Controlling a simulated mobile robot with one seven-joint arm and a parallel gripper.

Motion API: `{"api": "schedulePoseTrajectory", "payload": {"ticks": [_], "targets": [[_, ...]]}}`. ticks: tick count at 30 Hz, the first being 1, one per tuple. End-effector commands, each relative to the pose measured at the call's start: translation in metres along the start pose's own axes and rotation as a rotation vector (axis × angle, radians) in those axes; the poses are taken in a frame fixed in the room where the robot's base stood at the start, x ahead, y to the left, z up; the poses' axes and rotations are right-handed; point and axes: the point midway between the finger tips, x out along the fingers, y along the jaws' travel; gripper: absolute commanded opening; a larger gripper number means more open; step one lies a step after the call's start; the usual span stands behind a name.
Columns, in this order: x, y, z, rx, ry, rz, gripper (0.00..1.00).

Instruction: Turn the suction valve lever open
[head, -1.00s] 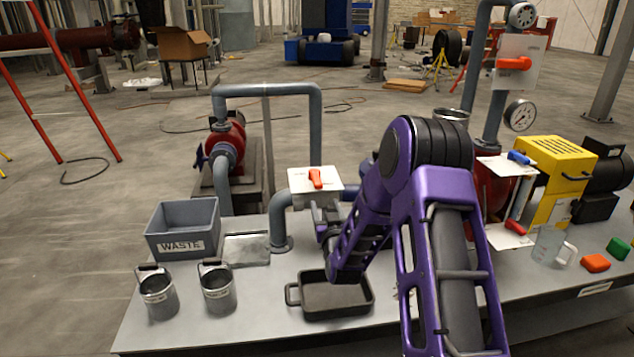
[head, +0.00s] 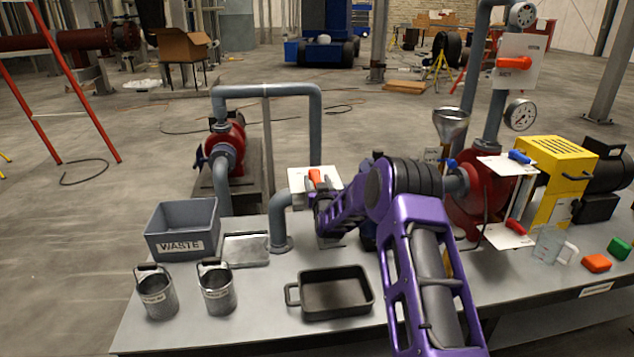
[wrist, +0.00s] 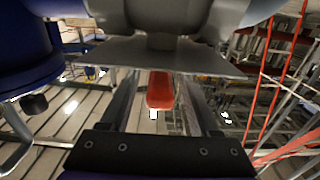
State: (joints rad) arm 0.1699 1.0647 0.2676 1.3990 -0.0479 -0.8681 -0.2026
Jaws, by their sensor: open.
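A short orange-red lever (head: 315,176) sits on a white plate (head: 298,174) above the grey pipe in the middle of the bench. I take it as the suction valve lever; the plate's print is too small to read. My gripper (head: 317,187) is open at the near side of the plate. In the wrist view the lever (wrist: 160,90) shows between the two fingers of my gripper (wrist: 160,105), with gaps on both sides. Its base is hidden behind a grey body at the top. I cannot tell how far it is turned.
A black pan (head: 335,292) stands on the bench below my arm. Left of it are two metal cans (head: 157,293), a flat metal tray (head: 246,249) and the grey WASTE bin (head: 183,229). Another orange lever (head: 514,63) is on an upright plate. A funnel (head: 450,124) stands behind my arm.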

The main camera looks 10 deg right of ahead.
Motion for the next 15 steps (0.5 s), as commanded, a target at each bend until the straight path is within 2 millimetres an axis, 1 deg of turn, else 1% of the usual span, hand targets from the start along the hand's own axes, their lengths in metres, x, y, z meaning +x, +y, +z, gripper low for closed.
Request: {"api": "schedulePoseTrajectory", "payload": {"ticks": [8, 9, 11, 15], "targets": [[0.0016, -0.0002, -0.0004, 0.000, 0.001, 0.000, 0.62], [0.0016, -0.0002, -0.0004, 0.000, 0.001, 0.000, 0.61], [0.0015, -0.0001, -0.0004, 0.000, 0.001, 0.000, 0.50], [0.0015, -0.0001, -0.0005, 0.000, 0.001, 0.000, 0.25]]}}
